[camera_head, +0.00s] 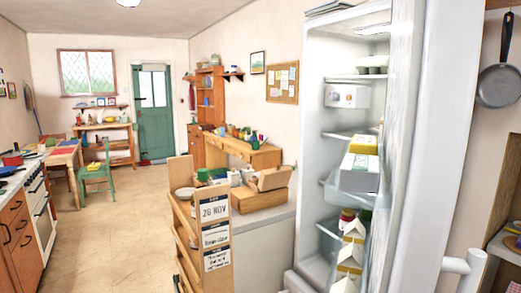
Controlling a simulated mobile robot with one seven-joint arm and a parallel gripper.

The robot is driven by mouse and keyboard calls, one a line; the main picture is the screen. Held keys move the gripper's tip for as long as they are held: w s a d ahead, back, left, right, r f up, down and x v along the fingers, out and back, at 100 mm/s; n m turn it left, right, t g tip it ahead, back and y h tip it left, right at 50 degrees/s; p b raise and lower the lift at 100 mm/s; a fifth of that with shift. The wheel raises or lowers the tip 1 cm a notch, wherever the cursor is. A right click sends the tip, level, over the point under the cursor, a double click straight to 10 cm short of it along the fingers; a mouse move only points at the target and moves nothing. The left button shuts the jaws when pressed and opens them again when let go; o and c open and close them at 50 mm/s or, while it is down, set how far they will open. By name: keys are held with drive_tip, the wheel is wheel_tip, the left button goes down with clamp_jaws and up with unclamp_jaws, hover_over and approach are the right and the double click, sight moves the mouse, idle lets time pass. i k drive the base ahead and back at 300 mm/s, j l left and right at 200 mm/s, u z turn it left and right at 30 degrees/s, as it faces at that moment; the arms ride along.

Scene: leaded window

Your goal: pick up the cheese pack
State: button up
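The fridge (312,110) stands open at the right of the head view. A yellow-topped pack (364,144) sits in a clear bin (352,185) at mid height, behind a white pack with a green edge (358,174). The yellow-topped pack may be the cheese pack, but its label is too small to read. A white box (347,96) is on a shelf above. Milk cartons (351,256) and jars (346,219) stand low in the fridge.
The fridge door (425,130) stands open on the right. A counter (262,235) with a cardboard box (271,179) and a wooden rack with signs (214,235) stand left of the fridge. The tiled floor (125,225) is clear toward the green door (154,115).

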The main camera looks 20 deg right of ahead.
sight(367, 145)
drive_tip(key=i+j+u, duration=0.25)
drive_tip(key=i, duration=0.25)
drive_tip(key=i+l+u, duration=0.1)
drive_tip(key=i+u, duration=0.15)
drive_tip(key=i, duration=0.3)
drive_tip(key=i+j+u, duration=0.1)
drive_tip(key=i, duration=0.9)
drive_tip(key=z, duration=0.45)
drive_tip(key=j+z, duration=0.1)
drive_tip(key=z, duration=0.35)
drive_tip(key=i+z, duration=0.1)
drive_tip(key=z, duration=0.35)
drive_tip(key=j+z, duration=0.1)
drive_tip(key=z, duration=0.35)
drive_tip(key=j+z, duration=0.1)
drive_tip(key=z, duration=0.8)
drive_tip(key=j+z, duration=0.15)
drive_tip(key=z, duration=0.75)
